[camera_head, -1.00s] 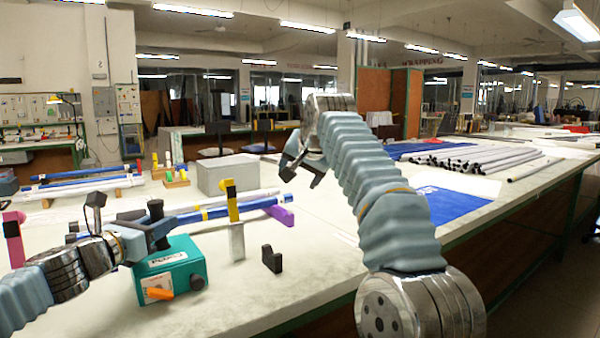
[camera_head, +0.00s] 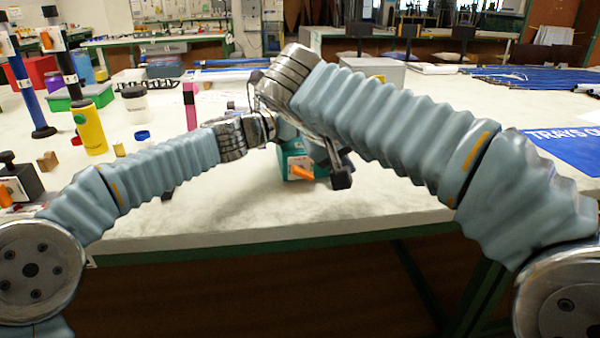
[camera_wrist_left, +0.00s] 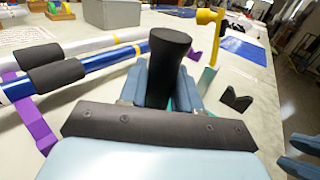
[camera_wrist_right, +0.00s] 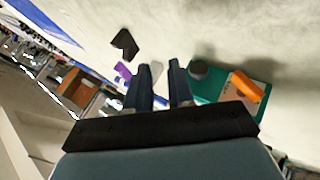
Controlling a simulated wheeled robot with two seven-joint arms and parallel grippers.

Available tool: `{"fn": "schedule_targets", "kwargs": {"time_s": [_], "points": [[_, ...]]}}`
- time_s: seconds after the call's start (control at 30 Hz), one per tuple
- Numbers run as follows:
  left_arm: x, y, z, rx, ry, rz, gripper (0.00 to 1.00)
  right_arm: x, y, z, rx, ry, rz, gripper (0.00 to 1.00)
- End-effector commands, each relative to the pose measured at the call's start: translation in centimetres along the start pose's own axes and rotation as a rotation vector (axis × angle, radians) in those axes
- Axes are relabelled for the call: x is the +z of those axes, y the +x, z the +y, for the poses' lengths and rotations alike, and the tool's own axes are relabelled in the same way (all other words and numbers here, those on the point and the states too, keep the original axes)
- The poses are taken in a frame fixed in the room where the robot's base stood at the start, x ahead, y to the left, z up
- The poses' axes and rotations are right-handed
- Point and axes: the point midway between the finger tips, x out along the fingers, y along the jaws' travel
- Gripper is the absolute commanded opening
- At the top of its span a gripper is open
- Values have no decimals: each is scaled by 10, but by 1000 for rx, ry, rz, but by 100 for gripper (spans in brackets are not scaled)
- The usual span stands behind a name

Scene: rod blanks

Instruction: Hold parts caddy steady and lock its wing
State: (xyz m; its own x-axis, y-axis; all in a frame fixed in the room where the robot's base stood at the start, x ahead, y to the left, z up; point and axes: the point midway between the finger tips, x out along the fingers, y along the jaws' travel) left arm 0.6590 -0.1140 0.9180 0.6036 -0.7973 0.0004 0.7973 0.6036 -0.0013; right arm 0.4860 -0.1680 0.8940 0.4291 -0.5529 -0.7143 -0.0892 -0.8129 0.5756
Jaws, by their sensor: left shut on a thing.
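The parts caddy is a teal box (camera_head: 297,160) with an orange wing (camera_head: 304,173) on its front, near the table's front edge. In the right wrist view the caddy (camera_wrist_right: 205,82) lies right of the fingers, with the wing (camera_wrist_right: 246,87) and a dark round knob showing. My left gripper (camera_wrist_left: 163,80) is shut on the caddy's black post (camera_wrist_left: 168,65); in the head view my right arm largely hides that grip. My right gripper (camera_wrist_right: 158,72) is open and empty, above and beside the caddy, its fingers apart from the wing.
A black notched block (camera_wrist_left: 235,98) stands on the table near the caddy. Blue rods (camera_wrist_left: 80,72) on purple supports lie beyond the post. A yellow bottle (camera_head: 90,127) and other items crowd the table's left. The table front right of the caddy is clear.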

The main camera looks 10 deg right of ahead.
Motion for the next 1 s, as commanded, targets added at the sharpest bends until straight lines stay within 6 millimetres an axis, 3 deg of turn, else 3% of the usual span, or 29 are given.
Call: {"fn": "schedule_targets", "kwargs": {"time_s": [0.03, 0.13, 0.23, 0.37, 0.53, 0.8, 1.0], "points": [[0, 0, 0, 0, 1, 0, 0, 0, -21, -34, 61, -90, 70, 22], [0, 0, 0, 0, 1, 0, 0, 3, -55, -80, 165, -211, 199, 22], [0, 0, 0, 0, 1, 0, 0, 9, -80, -112, 236, -289, 298, 22], [0, 0, 0, 0, 1, 0, 0, 13, -95, -131, 283, -335, 368, 22], [0, 0, 0, 0, 1, -1, 0, 6, -81, -130, 292, -343, 380, 22], [0, 0, 0, 0, 1, -1, 0, -18, -28, -117, 290, -341, 377, 22], [0, 0, 0, 0, 1, -1, 0, -30, -1, -111, 288, -341, 378, 22]]}}
